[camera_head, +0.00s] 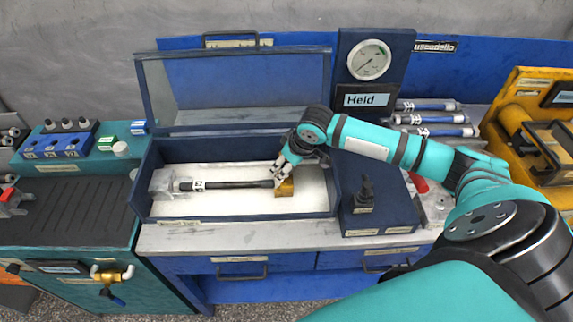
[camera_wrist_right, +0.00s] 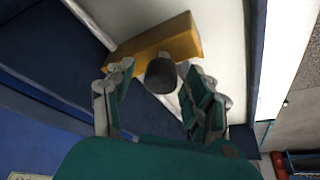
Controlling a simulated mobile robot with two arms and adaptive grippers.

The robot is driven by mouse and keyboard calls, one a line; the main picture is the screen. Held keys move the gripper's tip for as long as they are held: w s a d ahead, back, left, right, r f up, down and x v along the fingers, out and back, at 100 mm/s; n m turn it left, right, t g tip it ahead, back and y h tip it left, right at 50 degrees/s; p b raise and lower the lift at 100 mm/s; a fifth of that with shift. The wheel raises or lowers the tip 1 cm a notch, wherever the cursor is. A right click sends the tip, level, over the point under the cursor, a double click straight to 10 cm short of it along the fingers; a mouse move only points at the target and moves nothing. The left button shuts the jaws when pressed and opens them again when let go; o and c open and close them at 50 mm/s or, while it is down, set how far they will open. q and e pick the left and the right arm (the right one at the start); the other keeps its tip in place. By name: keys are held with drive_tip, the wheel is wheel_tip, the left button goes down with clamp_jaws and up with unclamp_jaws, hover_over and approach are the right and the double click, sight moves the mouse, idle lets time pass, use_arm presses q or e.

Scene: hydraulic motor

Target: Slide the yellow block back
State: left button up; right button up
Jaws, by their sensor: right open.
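The yellow block (camera_head: 285,188) sits at the right end of the white bed inside the open blue box. A dark rod (camera_head: 228,185) with a white label lies between a grey block (camera_head: 164,183) on the left and the yellow block. My right gripper (camera_head: 281,171) is open, just above the yellow block and the rod's right end. In the right wrist view the yellow block (camera_wrist_right: 160,42) lies beyond the open fingers (camera_wrist_right: 160,95), and the dark round rod end (camera_wrist_right: 160,75) shows between them. Contact cannot be told. My left gripper is not in view.
The box's clear lid (camera_head: 235,90) stands raised at the back. A pressure gauge (camera_head: 369,60) stands behind on the right, above a blue control box with a black lever (camera_head: 366,192). Several labelled rods (camera_head: 430,119) lie at the back right. The box's front wall (camera_head: 240,215) is low.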

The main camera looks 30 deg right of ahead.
clamp_jaws()
idle(0.4)
